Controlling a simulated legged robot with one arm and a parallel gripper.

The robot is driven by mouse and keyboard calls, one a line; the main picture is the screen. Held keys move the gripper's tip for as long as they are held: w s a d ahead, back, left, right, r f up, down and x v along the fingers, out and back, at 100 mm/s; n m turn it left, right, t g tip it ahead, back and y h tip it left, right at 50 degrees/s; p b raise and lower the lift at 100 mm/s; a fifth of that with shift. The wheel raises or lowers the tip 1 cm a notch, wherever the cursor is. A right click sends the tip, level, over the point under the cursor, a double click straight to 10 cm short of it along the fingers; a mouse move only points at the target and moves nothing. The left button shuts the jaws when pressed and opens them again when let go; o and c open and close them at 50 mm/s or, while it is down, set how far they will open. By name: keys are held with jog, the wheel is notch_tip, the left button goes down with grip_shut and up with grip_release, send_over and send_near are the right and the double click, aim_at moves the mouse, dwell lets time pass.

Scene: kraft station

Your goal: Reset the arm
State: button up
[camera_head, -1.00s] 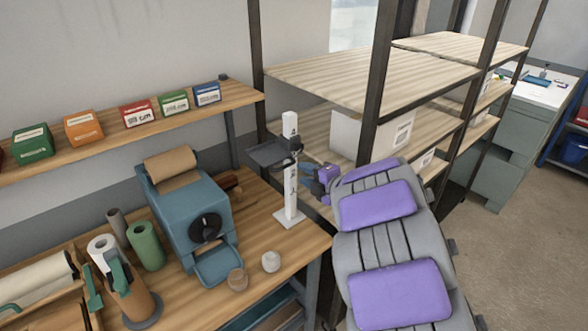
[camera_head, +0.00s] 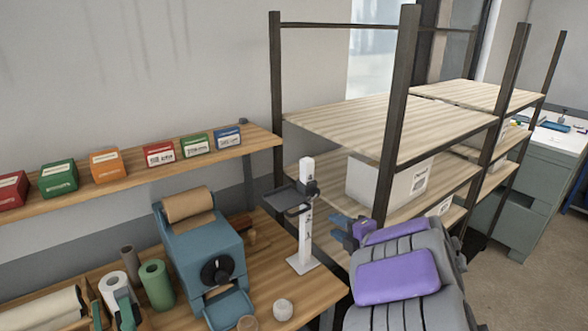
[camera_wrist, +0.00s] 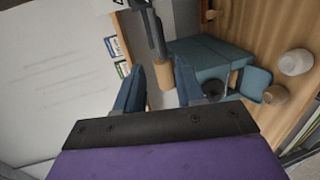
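My arm, grey with purple panels, reaches up from the lower right in the head view. My gripper (camera_head: 350,230) is at its end, beside the right edge of the workbench and close to the dark shelf post. In the wrist view my gripper (camera_wrist: 158,85) shows two blue fingers spread apart with nothing between them. A brown paper roll (camera_wrist: 164,75) and the blue dispenser (camera_wrist: 212,58) lie beyond the fingers. The gap between the fingers looks empty.
The wooden workbench (camera_head: 268,265) carries the blue dispenser (camera_head: 205,255), a white stand (camera_head: 306,215), a green roll (camera_head: 156,285) and a small white pot (camera_head: 283,309). Several coloured boxes line the wall shelf (camera_head: 225,160). A shelving rack (camera_head: 400,105) holding a white box (camera_head: 375,182) stands close behind my arm.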

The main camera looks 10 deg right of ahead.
jog(key=d+r+m+t+h, duration=0.1)
jog(key=d+r+m+h, duration=0.1)
jog(key=d+m+h, duration=0.3)
jog(key=s+d+f+m+g+h+b, duration=0.25)
jog(key=s+d+m+g+h, duration=0.35)
jog(key=s+m, duration=0.65)
jog(key=s+a+f+m+g+y, duration=0.1)
jog(key=s+a, duration=0.4)
jog(key=s, duration=0.5)
jog(key=s+a+f+m+g+y+b, duration=0.1)
jog(key=s+a+f+m+g, duration=0.2)
jog(key=s, duration=0.8)
jog(key=s+a+f+m+g+y+b, duration=0.1)
jog(key=s+a+f+m+g, duration=0.1)
jog(key=s+a+f+g, duration=0.3)
jog(key=s+a+g, duration=0.1)
jog(key=s+a, duration=0.2)
jog(key=s, duration=0.2)
jog(key=shift+s+y, duration=0.35)
jog(key=shift+y, duration=0.05)
jog(key=shift+o, duration=0.4)
jog(key=shift+w, duration=0.1)
